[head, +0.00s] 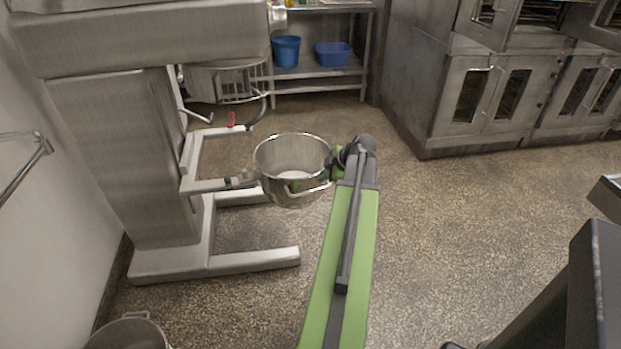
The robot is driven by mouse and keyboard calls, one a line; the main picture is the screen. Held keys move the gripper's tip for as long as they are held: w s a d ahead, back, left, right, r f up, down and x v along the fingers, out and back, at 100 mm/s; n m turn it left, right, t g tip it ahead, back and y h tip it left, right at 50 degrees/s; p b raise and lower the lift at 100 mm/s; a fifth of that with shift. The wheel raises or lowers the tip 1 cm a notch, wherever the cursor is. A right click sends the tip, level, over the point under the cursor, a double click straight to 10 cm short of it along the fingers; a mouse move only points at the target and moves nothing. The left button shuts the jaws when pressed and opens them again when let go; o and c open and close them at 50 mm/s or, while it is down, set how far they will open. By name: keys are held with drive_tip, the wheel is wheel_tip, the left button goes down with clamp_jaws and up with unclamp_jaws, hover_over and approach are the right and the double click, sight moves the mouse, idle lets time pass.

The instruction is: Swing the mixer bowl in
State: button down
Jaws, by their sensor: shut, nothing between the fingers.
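The steel mixer bowl (290,155) is swung out to the right of the floor mixer (125,150), held on the mixer's side arm. The bowl is upright and empty as far as I can see. It stands clear of the mixing head and its wire guard (222,84). My gripper (328,172) is at the bowl's right side, close against its wall and handle. The fingers are small and partly hidden by my own wrist, so I cannot tell whether they touch the bowl. The gripper is shut with nothing in it.
A steel rack (318,72) with a blue bucket (286,51) and a blue bin (333,54) stands behind. Steel ovens (500,90) line the back right. Another pot (130,334) is on the floor at lower left. The speckled floor (450,220) is open at right.

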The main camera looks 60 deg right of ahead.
sight(309, 179)
drive_tip(key=w+d+f+b, duration=0.1)
drive_tip(key=w+f+b, duration=0.1)
drive_tip(key=w+d+f+b, duration=0.1)
drive_tip(key=w+f+b, duration=0.2)
drive_tip(key=w+d+f+b, duration=0.1)
drive_tip(key=w+f+b, duration=0.1)
drive_tip(key=w+f, duration=0.1)
drive_tip(key=shift+w+d+b, duration=0.25)
drive_tip(key=shift+d+b, duration=0.05)
drive_tip(key=shift+b, duration=0.1)
drive_tip(key=shift+w+d, duration=0.1)
drive_tip(key=shift+w, duration=0.05)
